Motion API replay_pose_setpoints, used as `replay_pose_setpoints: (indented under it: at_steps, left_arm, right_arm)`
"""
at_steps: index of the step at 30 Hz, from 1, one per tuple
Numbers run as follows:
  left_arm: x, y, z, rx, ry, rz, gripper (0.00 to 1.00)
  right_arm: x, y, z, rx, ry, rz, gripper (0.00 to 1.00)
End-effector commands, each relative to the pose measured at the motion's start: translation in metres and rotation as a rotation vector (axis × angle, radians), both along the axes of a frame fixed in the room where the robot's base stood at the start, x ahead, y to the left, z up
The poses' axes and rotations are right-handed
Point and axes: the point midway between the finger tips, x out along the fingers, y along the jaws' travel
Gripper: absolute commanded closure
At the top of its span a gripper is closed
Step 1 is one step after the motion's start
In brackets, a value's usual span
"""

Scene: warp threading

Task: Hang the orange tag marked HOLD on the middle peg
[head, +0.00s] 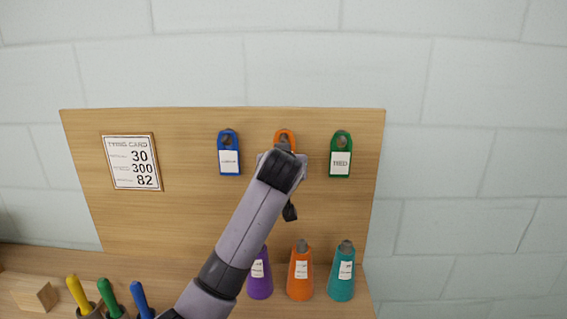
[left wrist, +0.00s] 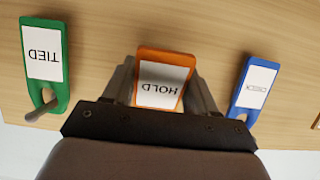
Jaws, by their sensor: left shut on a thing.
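The orange tag (left wrist: 165,55) has a white label reading HOLD. My left gripper (left wrist: 164,84) is shut on it, one finger at each side edge. In the head view the top loop of the orange tag (head: 285,133) shows above my left gripper (head: 283,152), in front of the wooden board between the blue and green tags. The middle peg is mostly hidden behind the gripper, and I cannot tell whether it passes through the tag's hole. My right gripper is in neither view.
The blue tag (head: 229,152) and green TIED tag (head: 341,155) hang on either side on the board (head: 190,220). A tying card (head: 132,162) is at the left. Purple (head: 260,277), orange (head: 300,272) and teal (head: 342,275) cones stand below. Coloured handles (head: 107,294) are at lower left.

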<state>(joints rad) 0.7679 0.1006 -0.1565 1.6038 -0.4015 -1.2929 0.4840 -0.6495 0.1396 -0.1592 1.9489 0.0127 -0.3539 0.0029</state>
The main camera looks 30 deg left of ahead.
Motion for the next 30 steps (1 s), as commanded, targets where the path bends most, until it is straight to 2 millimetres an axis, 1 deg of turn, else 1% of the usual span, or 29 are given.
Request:
replay_pose_setpoints:
  at_steps: [14,15,17,18,26,30]
  left_arm:
    - [0.0,-0.0003,-0.0004,0.0,0.0,-0.001,0.62]
    - [0.0,-0.0003,-0.0004,0.0,0.0,-0.001,0.4]
    - [-0.0001,-0.0004,-0.0003,0.0,0.0,-0.001,0.2]
    - [-0.0001,-0.0004,-0.0003,0.0,0.0,-0.001,0.13]
    - [-0.0002,-0.0005,-0.0004,-0.001,0.001,-0.001,0.13]
    - [-0.005,-0.0034,0.0017,0.0,-0.002,-0.002,0.13]
  right_arm:
    - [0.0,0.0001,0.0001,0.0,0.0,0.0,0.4]
    - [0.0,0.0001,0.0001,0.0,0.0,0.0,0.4]
    - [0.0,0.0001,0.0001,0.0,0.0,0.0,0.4]
    - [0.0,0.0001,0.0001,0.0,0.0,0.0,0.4]
    - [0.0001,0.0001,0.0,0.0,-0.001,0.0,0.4]
    - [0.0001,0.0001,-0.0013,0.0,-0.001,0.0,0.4]
